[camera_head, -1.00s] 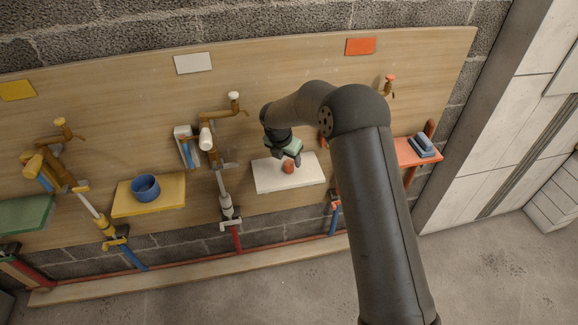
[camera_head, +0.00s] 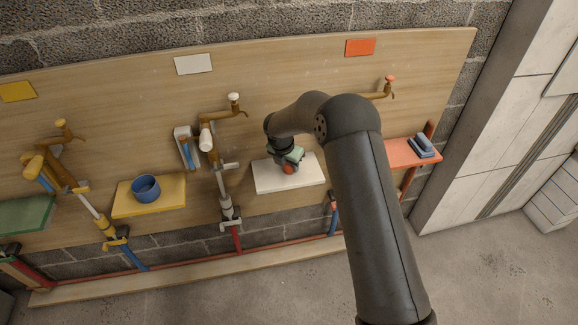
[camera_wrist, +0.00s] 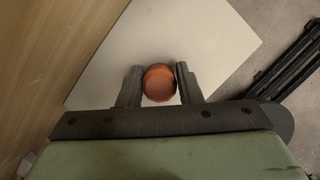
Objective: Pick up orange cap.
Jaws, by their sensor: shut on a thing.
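The orange cap (camera_wrist: 159,84) is a small round piece between the two fingers of my gripper (camera_wrist: 160,83) in the wrist view. The fingers are shut on its sides. In the head view the cap (camera_head: 289,169) shows just under my gripper (camera_head: 287,164), over the white shelf (camera_head: 275,184). I cannot tell whether the cap still touches the shelf. The white shelf (camera_wrist: 205,40) fills much of the wrist view behind the cap.
A yellow shelf (camera_head: 168,204) with a blue cup (camera_head: 145,187) is to the left. An orange shelf (camera_head: 401,154) with a blue block (camera_head: 421,147) is to the right. Taps and pipes (camera_head: 218,170) stand out from the wooden board (camera_head: 300,75) beside the white shelf.

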